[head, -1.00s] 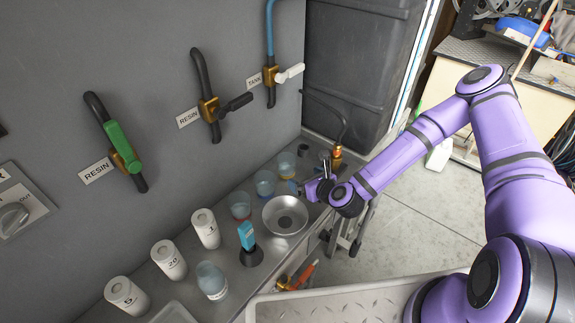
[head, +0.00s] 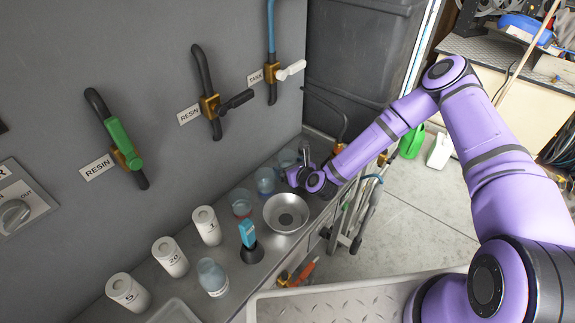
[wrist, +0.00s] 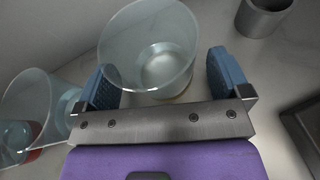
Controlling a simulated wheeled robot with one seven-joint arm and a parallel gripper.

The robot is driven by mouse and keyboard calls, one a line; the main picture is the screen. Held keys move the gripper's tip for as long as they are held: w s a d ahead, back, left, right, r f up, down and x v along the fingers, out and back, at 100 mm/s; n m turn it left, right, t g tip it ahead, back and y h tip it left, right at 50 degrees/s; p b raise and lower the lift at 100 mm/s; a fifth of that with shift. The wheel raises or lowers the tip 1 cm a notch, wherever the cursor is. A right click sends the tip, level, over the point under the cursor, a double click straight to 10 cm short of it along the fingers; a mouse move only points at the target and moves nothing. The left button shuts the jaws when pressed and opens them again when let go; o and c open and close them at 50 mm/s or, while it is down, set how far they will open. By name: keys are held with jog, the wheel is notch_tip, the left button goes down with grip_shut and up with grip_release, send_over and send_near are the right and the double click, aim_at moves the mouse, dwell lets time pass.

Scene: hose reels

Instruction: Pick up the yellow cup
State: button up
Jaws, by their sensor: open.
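The yellow cup is a clear cup (wrist: 150,40) with a yellowish base, standing upright on the bench. In the wrist view it sits between the two blue finger pads of my gripper (wrist: 163,77), which is open around its near side. I cannot tell whether either pad touches it. In the head view my gripper (head: 298,165) is at the far end of the row of cups, next to the clear cup (head: 286,158), whose yellow base is not clear there.
A blue-based cup (head: 265,181) and a red-based cup (head: 241,203) stand close by in the row. A metal bowl (head: 286,213) is on the near side. A grey cylinder (wrist: 264,16) stands beyond the gripper's right finger. The wall runs behind the cups.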

jog(key=shift+w+a, duration=0.1)
jog(key=shift+w, duration=0.05)
jog(key=c, duration=1)
